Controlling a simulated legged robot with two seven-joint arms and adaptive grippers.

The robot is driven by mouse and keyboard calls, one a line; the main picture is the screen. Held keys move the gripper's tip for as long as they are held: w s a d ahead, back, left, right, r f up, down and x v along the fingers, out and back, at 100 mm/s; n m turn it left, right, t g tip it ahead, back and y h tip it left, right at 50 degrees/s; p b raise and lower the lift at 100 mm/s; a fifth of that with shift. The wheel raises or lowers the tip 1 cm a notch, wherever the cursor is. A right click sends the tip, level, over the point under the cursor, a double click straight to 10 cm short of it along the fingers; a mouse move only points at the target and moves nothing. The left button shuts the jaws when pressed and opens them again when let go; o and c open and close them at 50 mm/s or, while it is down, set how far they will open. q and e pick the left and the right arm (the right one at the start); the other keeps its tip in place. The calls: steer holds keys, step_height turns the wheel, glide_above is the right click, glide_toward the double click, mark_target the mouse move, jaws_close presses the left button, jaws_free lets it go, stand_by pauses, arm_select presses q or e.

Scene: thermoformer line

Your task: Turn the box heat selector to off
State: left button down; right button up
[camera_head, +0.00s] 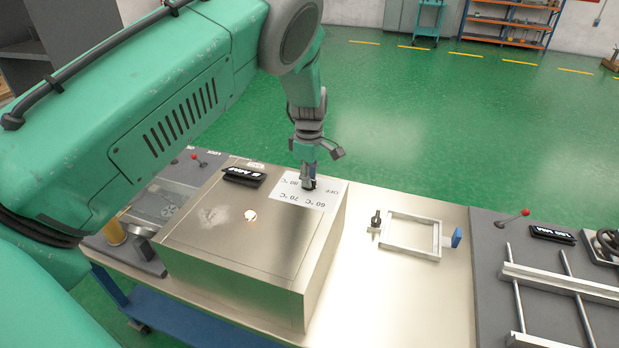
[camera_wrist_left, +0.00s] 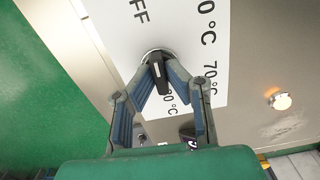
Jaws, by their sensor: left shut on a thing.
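The box heat selector (camera_wrist_left: 157,75) is a black knob with a pale line along its top, on a white label plate (camera_head: 325,194) on top of the steel heat box (camera_head: 240,262). The label carries OFF, 60, 70 and a further temperature mark, partly covered. In the left wrist view the knob's pale line slants up and left. My left gripper (camera_head: 309,184) reaches down onto the knob from above; it also shows in the left wrist view (camera_wrist_left: 158,84), its fingertips closed on the knob's sides. My right gripper is not in view.
A lit round lamp (camera_head: 251,215) and a black nameplate (camera_head: 244,176) are on the box top. A metal frame with a blue tab (camera_head: 412,216) lies on the bench to the right. A red-tipped lever (camera_head: 514,219) stands further right. Green floor behind is open.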

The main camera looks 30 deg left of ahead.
arm_select(q)
steer(key=shift+w+n, duration=0.1)
steer(key=shift+n, duration=0.4)
steer(key=c, duration=1.7)
jaws_free()
steer(key=shift+c, duration=0.2)
steer(key=shift+o, duration=0.7)
steer(key=shift+w+f, duration=0.1)
step_height(320, 180, up, 12)
steer(key=shift+f, duration=0.15)
